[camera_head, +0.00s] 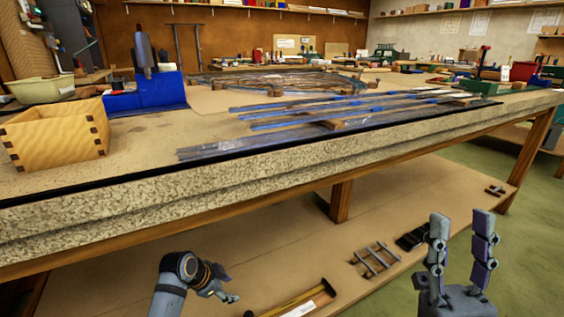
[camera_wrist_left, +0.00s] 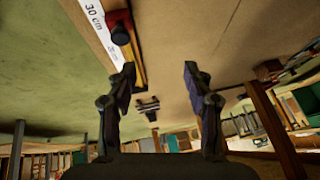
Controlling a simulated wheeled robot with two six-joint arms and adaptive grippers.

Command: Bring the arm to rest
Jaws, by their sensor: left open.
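My left gripper (camera_head: 228,287) is low in front of the bench in the head view, beside the lower shelf, with its arm coming up from the bottom edge. In the left wrist view its two fingers (camera_wrist_left: 160,80) stand apart with nothing between them. My right gripper (camera_head: 461,214) is at the lower right of the head view, its fingers pointing up and spread apart, empty. Both grippers appear clear of the benchtop.
The workbench (camera_head: 330,160) carries lead strips (camera_head: 225,148), a wooden box (camera_head: 55,135) and a blue bin (camera_head: 160,93). On the lower shelf (camera_head: 260,240) lie a yellow-edged tool (camera_head: 295,300) and a small rack (camera_head: 376,260). Green floor (camera_head: 470,155) is open at right.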

